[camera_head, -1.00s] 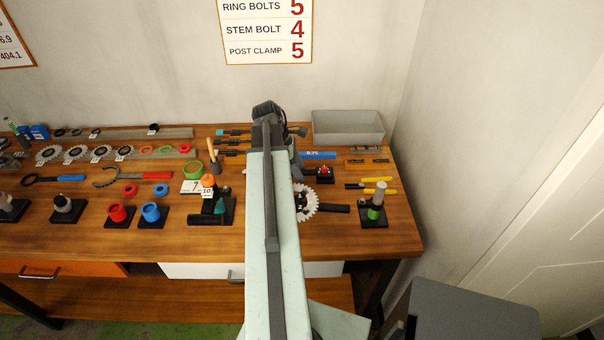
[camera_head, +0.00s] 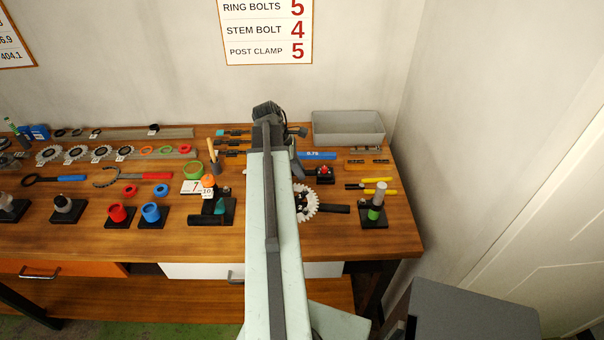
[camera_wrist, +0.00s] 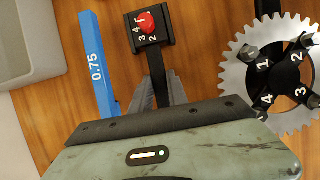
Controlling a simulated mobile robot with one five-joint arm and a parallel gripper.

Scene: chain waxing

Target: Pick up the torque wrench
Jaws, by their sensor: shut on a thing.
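The torque wrench (camera_wrist: 152,27), as I take it, is a black tool with a red knob and numbers on its square head. Its thin dark shaft runs from the head toward my gripper (camera_wrist: 164,92). The grey fingers are shut on the shaft, close to the wooden bench; the gripped part is mostly hidden. In the head view the wrench's head (camera_head: 325,173) shows just right of my arm, which hides my fingers. I cannot tell whether the wrench touches the bench.
A blue 0.75 gauge (camera_wrist: 97,65) lies close left of the fingers. A toothed chainring with crank (camera_wrist: 268,75) is close right. A grey bin (camera_head: 347,128) stands behind. Yellow-handled pliers (camera_head: 375,185) and a green-banded cylinder on a stand (camera_head: 377,203) are further right.

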